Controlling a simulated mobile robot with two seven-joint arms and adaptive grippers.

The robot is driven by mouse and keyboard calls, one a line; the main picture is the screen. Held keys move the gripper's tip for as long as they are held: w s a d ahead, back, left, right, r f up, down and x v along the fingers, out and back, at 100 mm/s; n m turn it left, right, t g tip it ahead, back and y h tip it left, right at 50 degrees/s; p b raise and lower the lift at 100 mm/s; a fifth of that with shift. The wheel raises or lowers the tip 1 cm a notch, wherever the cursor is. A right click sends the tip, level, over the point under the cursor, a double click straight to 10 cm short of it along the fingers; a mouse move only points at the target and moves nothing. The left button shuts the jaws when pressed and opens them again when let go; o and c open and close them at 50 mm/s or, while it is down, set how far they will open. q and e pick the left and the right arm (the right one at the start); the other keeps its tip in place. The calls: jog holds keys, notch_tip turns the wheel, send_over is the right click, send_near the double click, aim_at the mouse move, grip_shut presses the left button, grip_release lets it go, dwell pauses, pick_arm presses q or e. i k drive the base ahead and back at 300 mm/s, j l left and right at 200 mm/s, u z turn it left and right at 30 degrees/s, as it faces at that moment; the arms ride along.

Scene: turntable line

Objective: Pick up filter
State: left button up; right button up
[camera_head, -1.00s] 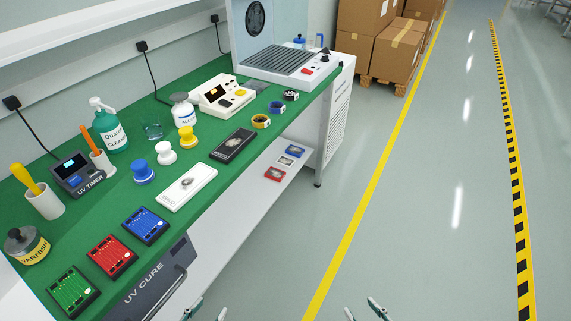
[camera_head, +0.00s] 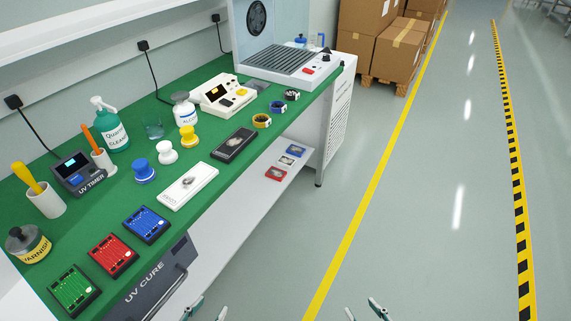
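I cannot tell which thing here is the filter; nothing is clearly marked as one. My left gripper (camera_head: 208,309) shows only its fingertips at the bottom edge, apart and empty, beside the bench front. My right gripper (camera_head: 365,310) shows its fingertips at the bottom edge, also apart and empty, over the floor. Both are away from everything on the green bench top (camera_head: 225,182). A grey slatted panel (camera_head: 279,59) lies on the white fan unit (camera_head: 300,72) at the far end. Small yellow (camera_head: 262,120), blue (camera_head: 277,108) and black (camera_head: 291,95) ring-shaped items lie before it.
Green (camera_head: 74,291), red (camera_head: 112,254) and blue (camera_head: 146,224) boards lie near the bench front. White (camera_head: 188,186) and black (camera_head: 234,145) flat devices lie beyond. Bottles and a UV timer (camera_head: 79,172) stand behind. Cardboard boxes (camera_head: 390,50) stand beyond; the floor right is clear.

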aim_at(276, 174)
jog(key=z, duration=0.35)
jog(key=i+l+z, duration=0.15)
jog(key=i+z, duration=0.55)
jog(key=i, duration=2.95)
jog(key=i+u, duration=0.2)
jog(key=i, duration=0.45)
jog(key=i+l+u, duration=0.2)
jog(key=i, duration=0.45)
jog(key=u, duration=3.2)
